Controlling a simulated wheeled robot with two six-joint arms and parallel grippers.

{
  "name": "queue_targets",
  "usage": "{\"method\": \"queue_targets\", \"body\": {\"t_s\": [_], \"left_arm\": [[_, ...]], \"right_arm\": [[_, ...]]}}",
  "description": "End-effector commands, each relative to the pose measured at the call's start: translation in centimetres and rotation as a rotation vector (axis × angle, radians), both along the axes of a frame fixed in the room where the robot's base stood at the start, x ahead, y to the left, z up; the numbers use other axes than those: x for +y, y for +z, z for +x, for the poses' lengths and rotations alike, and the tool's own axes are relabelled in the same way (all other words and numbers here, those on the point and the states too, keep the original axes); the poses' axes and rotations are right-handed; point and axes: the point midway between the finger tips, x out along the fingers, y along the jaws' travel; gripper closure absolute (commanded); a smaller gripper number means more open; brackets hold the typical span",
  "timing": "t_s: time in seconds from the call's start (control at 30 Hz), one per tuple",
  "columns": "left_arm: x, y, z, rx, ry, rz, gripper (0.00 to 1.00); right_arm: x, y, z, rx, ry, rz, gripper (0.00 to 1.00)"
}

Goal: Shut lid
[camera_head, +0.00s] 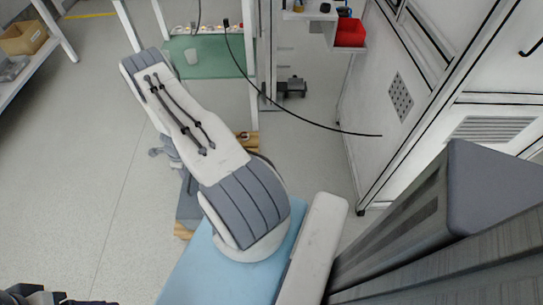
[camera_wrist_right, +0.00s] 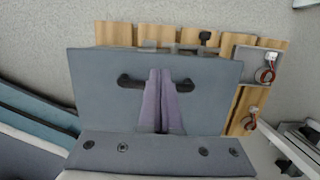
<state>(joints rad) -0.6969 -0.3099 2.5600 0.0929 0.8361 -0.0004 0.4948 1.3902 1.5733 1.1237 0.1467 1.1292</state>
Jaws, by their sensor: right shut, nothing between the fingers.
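A flat grey panel (camera_wrist_right: 100,85) with two black handles (camera_wrist_right: 130,81) fills the middle of the right wrist view; it looks like the lid. The purple-grey fingers of my right gripper (camera_wrist_right: 160,72) are together and empty, seen over the panel between the handles. I cannot tell whether they touch it. In the head view my right arm covers most of the unit, and only a grey part (camera_head: 188,208) shows beside the arm; the fingers are hidden there. Dark parts at the bottom left corner seem to be my left gripper (camera_head: 40,297), cut off by the frame.
Wooden slats (camera_wrist_right: 115,33) lie behind the panel, with a grey connector holder and wires (camera_wrist_right: 264,75) at its right. A white cabinet (camera_head: 400,65) bounds the right; floor is clear at left.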

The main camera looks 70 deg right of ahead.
Motion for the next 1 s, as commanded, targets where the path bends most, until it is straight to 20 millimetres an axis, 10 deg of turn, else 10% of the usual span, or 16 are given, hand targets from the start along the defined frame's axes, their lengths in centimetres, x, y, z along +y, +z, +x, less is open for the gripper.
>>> {"method": "queue_targets", "body": {"t_s": [1.0], "left_arm": [[0.0,-0.9,0.0,0.000,0.000,0.000,0.38]], "right_arm": [[0.4,-1.8,0.3,0.000,0.002,0.000,1.00]]}}
